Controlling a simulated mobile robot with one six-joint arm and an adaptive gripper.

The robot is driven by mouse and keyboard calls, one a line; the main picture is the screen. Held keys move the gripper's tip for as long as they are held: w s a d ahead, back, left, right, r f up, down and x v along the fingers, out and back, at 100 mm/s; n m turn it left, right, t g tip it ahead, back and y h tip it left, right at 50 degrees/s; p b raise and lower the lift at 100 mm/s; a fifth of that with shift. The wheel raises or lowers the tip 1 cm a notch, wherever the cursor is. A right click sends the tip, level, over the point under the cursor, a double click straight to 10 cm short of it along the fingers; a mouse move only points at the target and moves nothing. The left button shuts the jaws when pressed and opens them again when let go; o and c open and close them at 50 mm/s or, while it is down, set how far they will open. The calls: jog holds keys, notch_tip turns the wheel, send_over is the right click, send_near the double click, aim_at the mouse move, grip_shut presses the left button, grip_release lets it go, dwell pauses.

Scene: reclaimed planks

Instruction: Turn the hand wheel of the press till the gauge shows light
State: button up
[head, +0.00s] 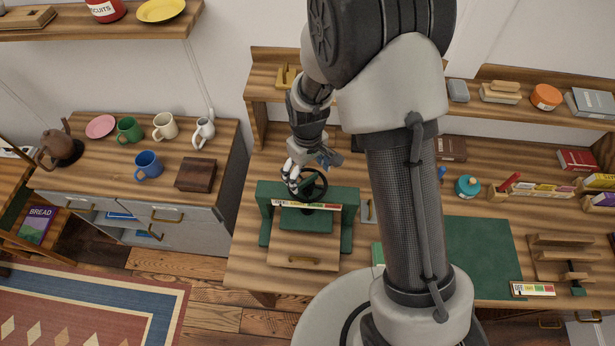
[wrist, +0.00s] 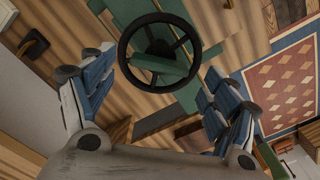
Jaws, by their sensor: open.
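The press (head: 349,215) is a green frame on the wooden bench, with a black hand wheel (head: 315,187) on top. A gauge strip (head: 305,205) with white, red, yellow and green parts runs along its front beam; its reading is too small to tell. My gripper (head: 297,178) is at the wheel's left back side, pointing down, and partly covers it. In the wrist view the spoked hand wheel (wrist: 160,47) lies ahead, between the two spread fingers of my open gripper (wrist: 160,98). No finger clearly touches the rim.
A green mat (head: 480,255) lies right of my arm, with a second coloured strip (head: 533,289) at its front right. A teal pot (head: 467,187) stands behind the mat. Several mugs and a dark wooden block (head: 195,175) stand on the left cabinet. A shelf (head: 270,90) runs behind the press.

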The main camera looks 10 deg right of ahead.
aim_at(308, 186)
jog(key=shift+f, duration=1.25)
jog(key=shift+c, duration=0.4)
jog(key=c, duration=1)
jog(key=shift+m, duration=0.3)
jog(key=m+b, duration=0.1)
jog(key=m, duration=0.2)
jog(key=shift+m+b, duration=0.5)
jog(key=shift+m, duration=1.5)
